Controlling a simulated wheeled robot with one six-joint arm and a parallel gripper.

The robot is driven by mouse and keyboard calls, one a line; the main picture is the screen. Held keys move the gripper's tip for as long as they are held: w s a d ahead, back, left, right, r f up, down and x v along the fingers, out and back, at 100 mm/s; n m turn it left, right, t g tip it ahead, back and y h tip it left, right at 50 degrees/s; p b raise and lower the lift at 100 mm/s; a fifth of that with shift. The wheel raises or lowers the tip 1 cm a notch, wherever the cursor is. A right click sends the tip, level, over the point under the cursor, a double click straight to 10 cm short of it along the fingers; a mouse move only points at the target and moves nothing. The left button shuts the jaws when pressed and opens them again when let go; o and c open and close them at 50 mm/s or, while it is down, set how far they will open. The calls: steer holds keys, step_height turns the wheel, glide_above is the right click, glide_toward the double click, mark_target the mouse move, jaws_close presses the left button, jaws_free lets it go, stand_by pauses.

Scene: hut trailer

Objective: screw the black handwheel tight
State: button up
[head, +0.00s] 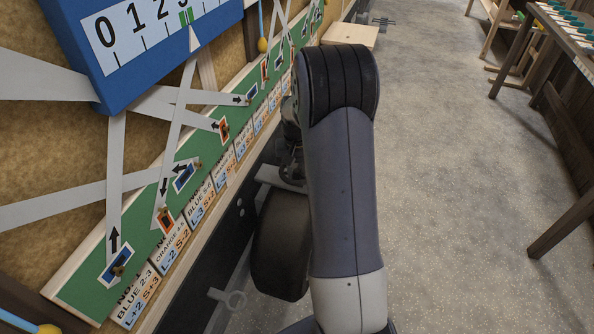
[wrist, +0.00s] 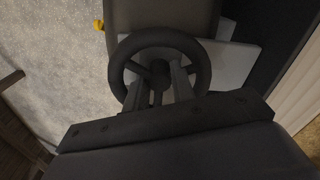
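The black handwheel (wrist: 199,53) is in the upper middle of the wrist view, a round rim with a hub and spokes. My gripper (wrist: 160,80) reaches over the near side of the rim, with one finger on each side of a spoke below the hub. The fingers stand apart, with a gap between them; whether either touches the wheel I cannot tell.
A light grey plate (wrist: 232,62) lies behind the wheel. A green board (head: 80,283) with levers runs along the left. The speckled floor (head: 450,180) at right is clear.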

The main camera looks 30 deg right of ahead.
mark_target(297, 170)
steer(key=shift+o, duration=0.3)
step_height(297, 170, up, 11)
stand_by(0.5)
steer(key=shift+f, duration=0.15)
step_height(297, 170, down, 11)
steer(key=shift+f, duration=0.1)
steer(key=shift+r+n, duration=0.2)
steer(key=shift+n, duration=0.1)
stand_by(0.5)
